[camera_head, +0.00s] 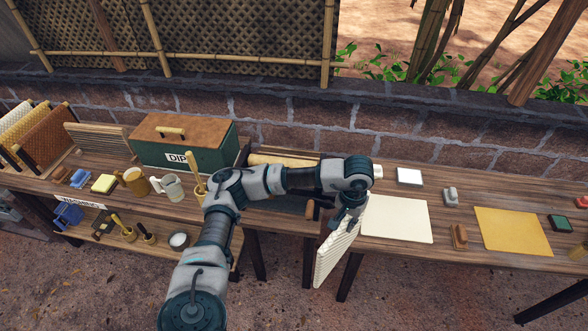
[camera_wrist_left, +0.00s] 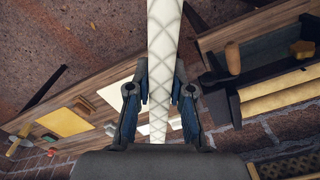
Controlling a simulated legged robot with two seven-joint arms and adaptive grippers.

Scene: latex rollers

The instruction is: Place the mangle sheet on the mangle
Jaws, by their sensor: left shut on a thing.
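My left gripper (camera_head: 347,218) is shut on a white, quilted mangle sheet (camera_head: 333,255), which hangs steeply tilted at the table's front edge. In the left wrist view, the sheet (camera_wrist_left: 163,60) stands edge-on between the two fingers (camera_wrist_left: 160,98). The mangle, with pale yellow rollers (camera_head: 283,160), is behind my left arm, which hides much of it. Its rollers (camera_wrist_left: 280,97), dark frame and wooden handle (camera_wrist_left: 232,58) show in the left wrist view, apart from the sheet. My right gripper is not in view.
A cream sheet (camera_head: 397,218) and a yellow sheet (camera_head: 512,231) lie flat on the table right of the gripper, among small blocks. A green DIP box (camera_head: 185,146), mugs (camera_head: 171,188) and brushes are at left. A brick wall (camera_head: 290,115) runs behind.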

